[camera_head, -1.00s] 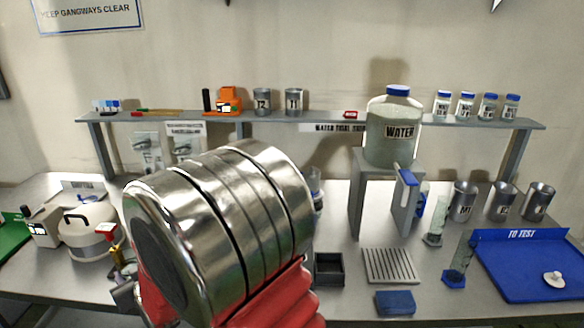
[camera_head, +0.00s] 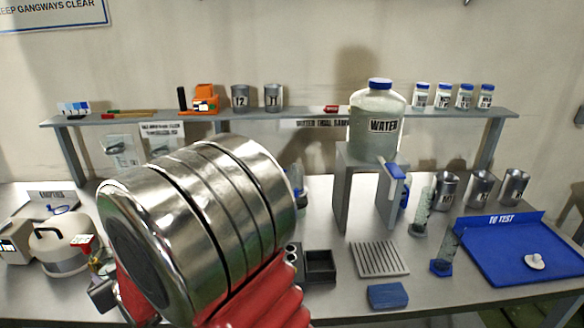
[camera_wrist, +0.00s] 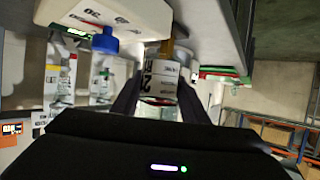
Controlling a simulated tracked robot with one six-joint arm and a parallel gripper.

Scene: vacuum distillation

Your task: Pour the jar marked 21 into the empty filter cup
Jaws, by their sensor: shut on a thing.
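My gripper (camera_wrist: 160,105) is shut on a small jar (camera_wrist: 158,82) with a white label in the wrist view. The label is turned sideways and only partly readable. In the head view my own arm hides the gripper and the jar. Three steel cups stand at the right of the bench: one marked M1 (camera_head: 446,191), a middle one (camera_head: 480,188) and a right one (camera_head: 513,187). I cannot tell which, if any, is the empty filter cup, nor see inside them clearly.
A water bottle (camera_head: 378,118) stands on a raised stand (camera_head: 344,190). A blue TO TEST tray (camera_head: 500,262) lies at right. A drain rack (camera_head: 379,259) and blue block (camera_head: 388,296) lie mid-bench. The wall shelf (camera_head: 300,114) holds small jars (camera_head: 443,95). A white pot (camera_head: 61,249) stands left.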

